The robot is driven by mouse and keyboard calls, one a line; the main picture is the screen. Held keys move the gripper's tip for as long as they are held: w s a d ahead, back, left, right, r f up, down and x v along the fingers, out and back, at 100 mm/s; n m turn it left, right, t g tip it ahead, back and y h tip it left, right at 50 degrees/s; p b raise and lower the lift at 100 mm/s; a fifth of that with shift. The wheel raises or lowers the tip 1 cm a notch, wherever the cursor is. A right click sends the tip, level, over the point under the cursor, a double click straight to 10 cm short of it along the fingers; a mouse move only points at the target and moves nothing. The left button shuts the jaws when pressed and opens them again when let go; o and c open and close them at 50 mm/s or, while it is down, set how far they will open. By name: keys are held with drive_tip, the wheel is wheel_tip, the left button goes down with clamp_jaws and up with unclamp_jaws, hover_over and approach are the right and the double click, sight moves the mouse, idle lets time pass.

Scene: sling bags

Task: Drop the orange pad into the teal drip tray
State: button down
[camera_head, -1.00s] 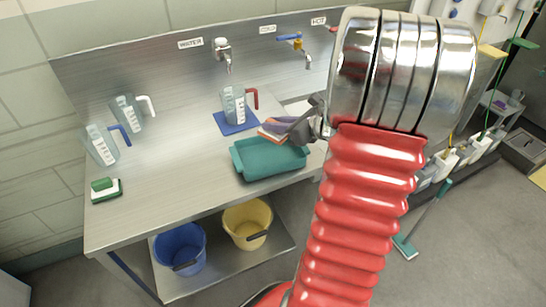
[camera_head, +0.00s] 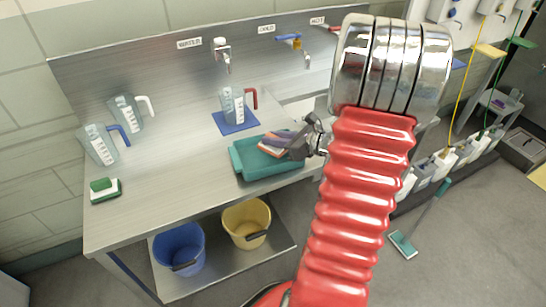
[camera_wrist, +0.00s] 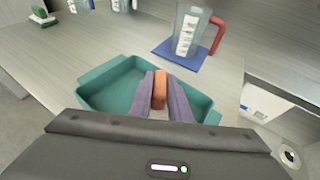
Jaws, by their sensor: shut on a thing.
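The orange pad (camera_wrist: 159,90) is pinched between the two purple-grey fingers of my gripper (camera_wrist: 161,84). In the head view the pad (camera_head: 271,150) has an orange top and a pale lower edge, and my gripper (camera_head: 284,142) reaches in from the right. The teal drip tray (camera_head: 243,169) sits near the front edge of the steel counter. In the wrist view the tray (camera_wrist: 100,84) spreads behind and around the fingers. The pad is over the tray's inside; its exact height above the floor of the tray is hard to tell.
A measuring jug with a red handle (camera_head: 234,104) stands on a blue mat (camera_head: 221,122) behind the tray. Two more jugs (camera_head: 101,147) and a green-and-white pad (camera_head: 105,190) are at left. Blue (camera_head: 180,247) and yellow (camera_head: 246,219) buckets sit below. The counter between is bare.

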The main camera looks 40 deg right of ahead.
drive_tip(key=c, duration=1.6)
unclamp_jaws()
drive_tip(key=shift+o, duration=0.2)
drive_tip(key=v, duration=1.3)
drive_tip(key=shift+s, duration=0.4)
drive_tip(key=shift+w, duration=0.1)
